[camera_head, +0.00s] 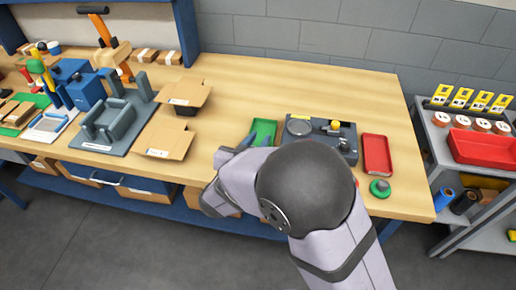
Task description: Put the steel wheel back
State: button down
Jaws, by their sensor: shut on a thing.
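My gripper (240,148) is low over the front of the wooden bench, left of the dark machine, by the green tray (265,128). My own arm covers most of it. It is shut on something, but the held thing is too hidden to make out. I cannot clearly identify the steel wheel. A round grey metal disc (299,127) lies on the left part of the dark machine (345,144), which also has a yellow-topped knob (335,125).
A red tray (377,155) and a green round button (380,188) are right of the machine. Open cardboard boxes (187,95) and a grey fixture (110,121) stand to the left. A grey cart (436,132) is at the right. The bench's back middle is clear.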

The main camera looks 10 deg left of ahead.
jog(key=shift+f, duration=1.55)
jog(key=shift+f, duration=0.15)
jog(key=shift+f, duration=0.35)
jog(key=shift+f+b, duration=0.15)
jog(key=shift+b, duration=0.15)
jog(key=c, duration=1.5)
grip_release()
